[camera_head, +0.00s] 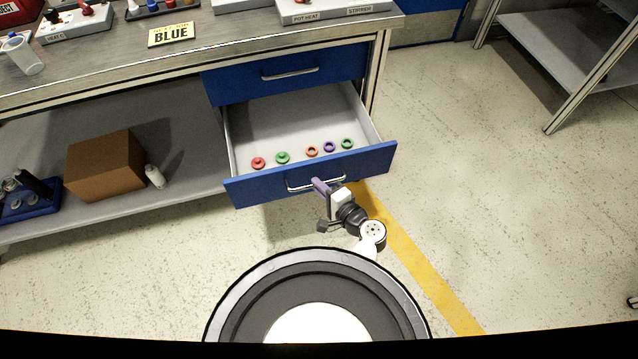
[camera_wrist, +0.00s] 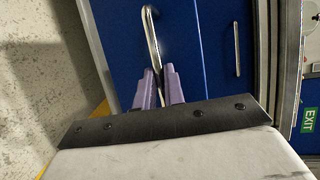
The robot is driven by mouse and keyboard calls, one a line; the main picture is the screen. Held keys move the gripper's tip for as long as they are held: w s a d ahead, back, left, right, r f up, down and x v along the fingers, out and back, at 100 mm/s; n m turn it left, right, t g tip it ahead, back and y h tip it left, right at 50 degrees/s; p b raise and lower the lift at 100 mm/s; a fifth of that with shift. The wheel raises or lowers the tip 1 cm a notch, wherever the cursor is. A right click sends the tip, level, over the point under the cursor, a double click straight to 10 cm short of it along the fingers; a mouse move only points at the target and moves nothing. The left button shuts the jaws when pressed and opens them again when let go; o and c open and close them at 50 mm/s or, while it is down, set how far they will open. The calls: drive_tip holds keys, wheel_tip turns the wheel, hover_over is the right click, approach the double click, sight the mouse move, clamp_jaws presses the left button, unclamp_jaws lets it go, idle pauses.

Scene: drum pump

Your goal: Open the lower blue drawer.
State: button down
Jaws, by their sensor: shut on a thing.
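The lower blue drawer (camera_head: 355,165) is pulled out from under the workbench in the head view. Its white inside shows, with several small coloured rings and caps near the front. Its curved metal handle (camera_head: 298,187) is on the front face. My gripper (camera_head: 318,185) is at the handle, its purple fingers shut on the bar. In the wrist view the fingers (camera_wrist: 158,88) close around the lower part of the handle (camera_wrist: 150,30). The upper blue drawer (camera_head: 235,83) is shut, and its handle (camera_wrist: 237,48) shows in the wrist view.
A brown cardboard box (camera_head: 105,165), a white bottle (camera_head: 154,176) and a blue tray (camera_head: 30,205) are on the bench's lower shelf at left. A yellow floor line (camera_head: 420,265) runs right of my arm. Open floor lies to the right, with a metal rack (camera_head: 565,60) beyond.

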drive_tip(key=c, duration=1.5)
unclamp_jaws()
drive_tip(key=shift+s+d, duration=0.1)
